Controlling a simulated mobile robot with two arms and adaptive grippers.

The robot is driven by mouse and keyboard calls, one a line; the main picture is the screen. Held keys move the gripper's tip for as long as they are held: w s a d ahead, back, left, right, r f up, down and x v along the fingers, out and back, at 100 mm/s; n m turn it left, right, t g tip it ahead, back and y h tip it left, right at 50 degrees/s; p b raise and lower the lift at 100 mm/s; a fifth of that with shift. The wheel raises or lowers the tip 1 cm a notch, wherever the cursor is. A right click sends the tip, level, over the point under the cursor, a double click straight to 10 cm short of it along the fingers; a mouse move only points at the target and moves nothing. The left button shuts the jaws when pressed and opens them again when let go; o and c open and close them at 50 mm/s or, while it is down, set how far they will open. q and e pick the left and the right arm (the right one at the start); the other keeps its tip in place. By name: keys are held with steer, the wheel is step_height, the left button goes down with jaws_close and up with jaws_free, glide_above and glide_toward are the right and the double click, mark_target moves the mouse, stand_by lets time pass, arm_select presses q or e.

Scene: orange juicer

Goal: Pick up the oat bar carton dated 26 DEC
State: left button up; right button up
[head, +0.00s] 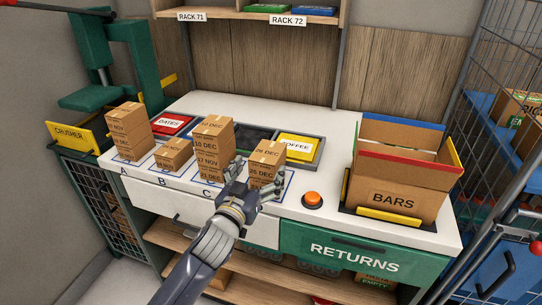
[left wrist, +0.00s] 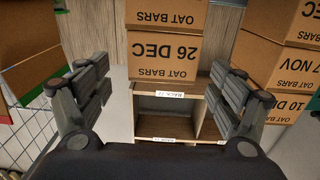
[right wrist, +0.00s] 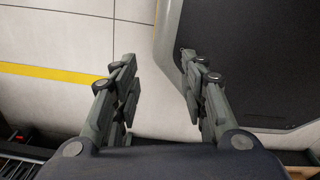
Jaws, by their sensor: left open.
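The oat bar carton dated 26 DEC (head: 268,151) is the top one of the short right-hand stack on the white counter. It shows upside down in the left wrist view (left wrist: 165,54), with another oat bar carton (left wrist: 165,12) beneath it in the stack. My left gripper (head: 257,180) is open in front of this stack, with the carton seen between and beyond its fingers. The fingers do not appear closed on it. My right gripper (right wrist: 158,62) is open and empty above the floor, outside the head view.
A taller carton stack (head: 213,145) stands close left of the gripper, with a single carton (head: 172,153) and another stack (head: 128,130) farther left. An orange button (head: 313,199) and a BARS box (head: 395,199) are to the right. A rack shelf is above.

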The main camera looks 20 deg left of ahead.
mark_target(262, 166)
arm_select(q)
steer(key=shift+w, duration=1.5)
steer(key=w+p, duration=0.1)
steer(key=w, duration=0.3)
steer(key=shift+d, duration=0.1)
steer(key=shift+w+f, duration=0.15)
steer(key=shift+w, duration=0.1)
steer(key=c, duration=1.3)
arm_select(e)
steer(key=shift+w+d+r, duration=0.1)
steer(key=shift+w+r, duration=0.25)
steer(key=shift+r, duration=0.4)
